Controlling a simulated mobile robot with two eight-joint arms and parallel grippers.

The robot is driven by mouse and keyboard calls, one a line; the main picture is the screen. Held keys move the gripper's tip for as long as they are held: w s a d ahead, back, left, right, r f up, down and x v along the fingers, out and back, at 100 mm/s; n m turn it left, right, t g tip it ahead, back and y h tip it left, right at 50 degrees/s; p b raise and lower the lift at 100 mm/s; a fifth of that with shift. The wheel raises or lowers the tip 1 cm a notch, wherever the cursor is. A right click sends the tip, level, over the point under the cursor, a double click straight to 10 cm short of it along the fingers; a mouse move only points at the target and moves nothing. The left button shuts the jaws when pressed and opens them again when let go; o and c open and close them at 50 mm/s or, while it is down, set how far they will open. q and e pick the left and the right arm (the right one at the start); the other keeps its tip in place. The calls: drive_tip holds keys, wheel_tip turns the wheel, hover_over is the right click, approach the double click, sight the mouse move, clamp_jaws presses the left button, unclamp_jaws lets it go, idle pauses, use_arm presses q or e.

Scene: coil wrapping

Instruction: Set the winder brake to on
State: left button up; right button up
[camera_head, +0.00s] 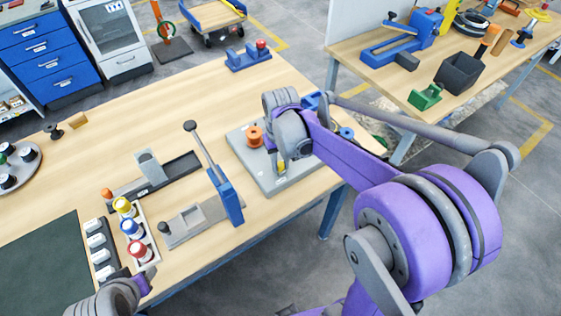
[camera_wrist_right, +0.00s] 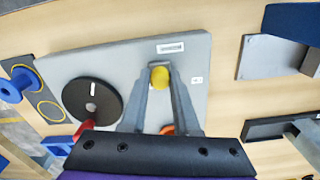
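The winder is a grey base plate (camera_head: 262,178) near the table's right edge, with an orange spool (camera_head: 255,136) on it. In the right wrist view the plate (camera_wrist_right: 120,58) carries a black disc (camera_wrist_right: 92,100) with a white mark, a red part at its edge, and a yellow knob (camera_wrist_right: 160,77). I take the yellow knob to be the brake handle, but no label is readable. My right gripper (camera_wrist_right: 160,72) has its fingertips on both sides of this knob, seemingly touching it. My left arm (camera_head: 112,296) is at the lower left; its fingers are not clear.
A lever press (camera_head: 228,198) with a blue upright stands left of the winder. A rack of coloured spools (camera_head: 133,229) and a dark mat (camera_head: 42,262) lie further left. A blue spool (camera_wrist_right: 10,90) is beside the plate. Bare wood lies behind the winder.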

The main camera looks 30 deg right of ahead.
sight(270, 177)
clamp_jaws()
idle(0.9)
drive_tip(key=a, duration=0.3)
drive_tip(key=shift+s+a, duration=0.15)
drive_tip(key=shift+a, duration=0.2)
drive_tip(key=shift+o, duration=1.9)
unclamp_jaws()
drive_tip(key=o, duration=0.4)
drive_tip(key=shift+a, duration=0.1)
drive_tip(key=shift+c, duration=0.2)
